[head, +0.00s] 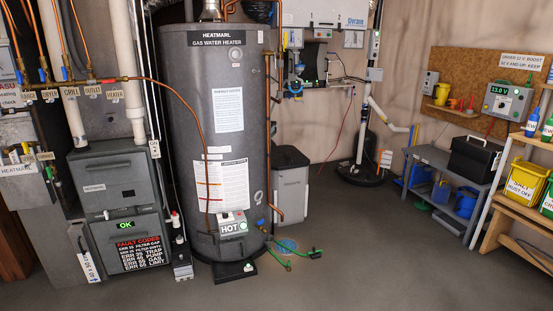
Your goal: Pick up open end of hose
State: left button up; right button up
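A green hose (299,251) lies on the floor at the lower right of the grey gas water heater (225,130). It runs from near the valve low on the heater's right side. One end (318,252) points right on the bare floor. Another green piece (287,266) ends a little nearer to me. At this size I cannot tell which end is open. A pale blue round item (288,245) lies on the floor beside the hose. Neither of my grippers shows in the head view.
A grey furnace (122,185) stands left of the heater, and a grey bin (290,185) right behind it. The floor in the middle (385,255) is clear.

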aim_at(316, 254)
jog(key=i+z, duration=0.15)
jog(key=i, duration=0.55)
jog(key=i+z, duration=0.2)
jog(key=i, duration=0.55)
jog(key=i+j+z, duration=0.15)
jog(key=i, duration=0.55)
